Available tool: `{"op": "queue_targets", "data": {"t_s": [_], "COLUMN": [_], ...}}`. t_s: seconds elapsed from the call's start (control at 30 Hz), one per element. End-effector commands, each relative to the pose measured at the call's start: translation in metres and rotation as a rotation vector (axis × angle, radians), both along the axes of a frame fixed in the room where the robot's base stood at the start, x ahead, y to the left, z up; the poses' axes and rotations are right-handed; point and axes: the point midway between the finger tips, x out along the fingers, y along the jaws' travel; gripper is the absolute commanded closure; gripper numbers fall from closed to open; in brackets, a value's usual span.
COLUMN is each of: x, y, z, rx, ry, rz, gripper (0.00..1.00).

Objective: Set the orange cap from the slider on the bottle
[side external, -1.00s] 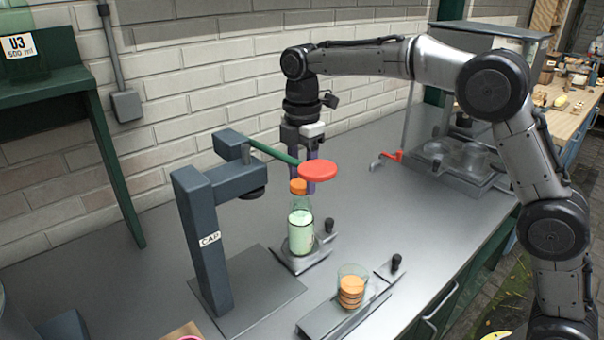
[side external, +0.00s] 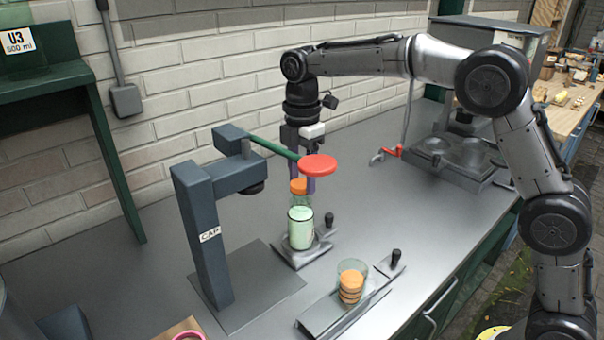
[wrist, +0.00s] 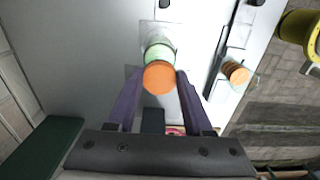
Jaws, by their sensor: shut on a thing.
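The bottle (side external: 301,230), clear glass with pale green contents, stands upright on a small metal slide plate. It also shows in the wrist view (wrist: 158,50). An orange cap (wrist: 159,78) is between my fingertips and covers the bottle mouth in that view. In the side view the cap (side external: 299,186) is at the top of the bottle neck; I cannot tell whether it is seated. My gripper (side external: 305,185) is shut on the cap, its purple fingers partly hidden behind the red lever knob. The slider (side external: 322,318) carries a clear cup with several orange caps (side external: 350,285).
The dark capping press (side external: 205,235), labelled CAP, stands left of the bottle. Its green lever with a red knob (side external: 317,165) extends close in front of my gripper. A metal stand (side external: 460,165) with a red handle is at the back right. Bare bench lies between.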

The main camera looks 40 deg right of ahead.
Motion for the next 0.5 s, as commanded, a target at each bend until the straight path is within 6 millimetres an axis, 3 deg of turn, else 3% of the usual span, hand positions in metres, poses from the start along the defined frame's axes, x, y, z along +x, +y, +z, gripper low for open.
{"op": "queue_targets", "data": {"t_s": [0.5], "x": [0.0000], "y": [0.0000], "z": [-0.0088], "rx": [0.000], "ry": [0.000], "rz": [0.000], "gripper": [0.99]}}
